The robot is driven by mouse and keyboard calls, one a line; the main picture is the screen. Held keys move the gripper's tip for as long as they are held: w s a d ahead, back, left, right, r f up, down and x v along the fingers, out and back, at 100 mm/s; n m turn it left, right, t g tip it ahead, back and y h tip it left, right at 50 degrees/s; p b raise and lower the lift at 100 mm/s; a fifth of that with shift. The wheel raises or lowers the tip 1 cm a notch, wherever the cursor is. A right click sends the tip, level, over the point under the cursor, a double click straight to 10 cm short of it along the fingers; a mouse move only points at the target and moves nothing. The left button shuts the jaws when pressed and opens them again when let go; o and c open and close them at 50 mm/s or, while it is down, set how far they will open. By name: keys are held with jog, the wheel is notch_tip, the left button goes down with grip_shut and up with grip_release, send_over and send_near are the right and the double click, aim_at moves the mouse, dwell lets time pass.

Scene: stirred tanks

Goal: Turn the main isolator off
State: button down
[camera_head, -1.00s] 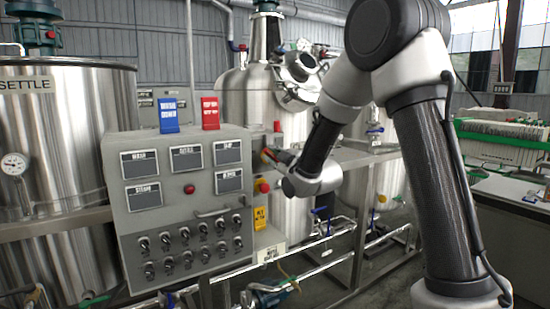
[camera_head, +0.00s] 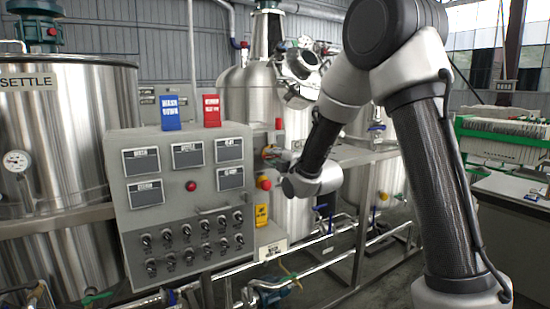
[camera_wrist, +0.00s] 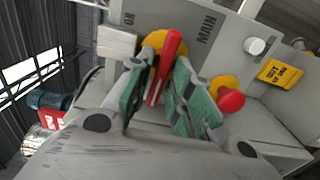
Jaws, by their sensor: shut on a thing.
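The main isolator has a red handle (camera_wrist: 168,62) on a yellow disc (camera_wrist: 153,42), on a grey plate marked MAIN in the wrist view. The handle lies roughly along the direction of that lettering. My gripper (camera_wrist: 160,82) has its green-padded fingers on both sides of the handle and is shut on it. In the head view my gripper (camera_head: 276,155) is at the side face of the grey control panel (camera_head: 180,215), and the arm's end partly hides the isolator there.
A red mushroom button (camera_wrist: 231,101) on a yellow base sits close beside my gripper, with a yellow tag (camera_wrist: 279,72) near it. Steel tanks (camera_head: 50,130) and pipes (camera_head: 320,262) surround the panel.

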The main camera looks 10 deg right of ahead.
jog(key=shift+f, duration=0.1)
dwell(0.4)
jog(key=c, duration=1.5)
grip_release()
jog(key=v, duration=0.7)
jog(key=shift+s, duration=0.25)
